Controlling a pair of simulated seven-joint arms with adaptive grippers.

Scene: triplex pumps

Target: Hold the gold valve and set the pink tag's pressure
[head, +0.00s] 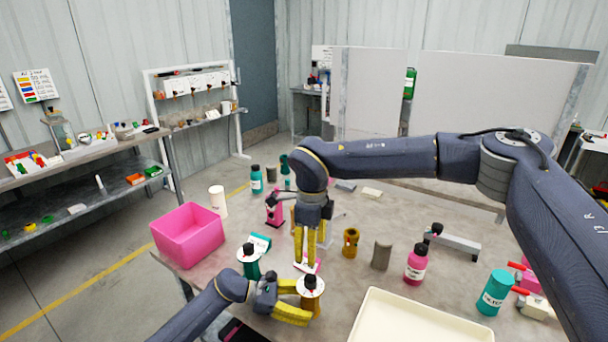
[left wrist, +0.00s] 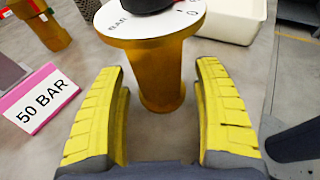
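The gold valve (head: 310,297) stands upright on the table, with a white dial and dark knob on top. In the left wrist view its gold stem (left wrist: 158,85) is between the fingertips of my left gripper (left wrist: 160,72), with space on both sides. My left gripper (head: 312,304) is open around it. The pink tag (head: 308,264) reads "50 BAR" in the left wrist view (left wrist: 42,102), left of the valve. My right gripper (head: 305,264) points down, fingers apart, above the tag area in the head view. The dial's pointer setting is not readable.
A teal valve (head: 250,263) with a similar dial stands left of the gold one. A pink bin (head: 188,238) is at the left edge, a cream tray (head: 378,301) at the front right. A gold part (head: 350,242), grey cylinder (head: 381,254) and pink bottle (head: 416,261) stand to the right.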

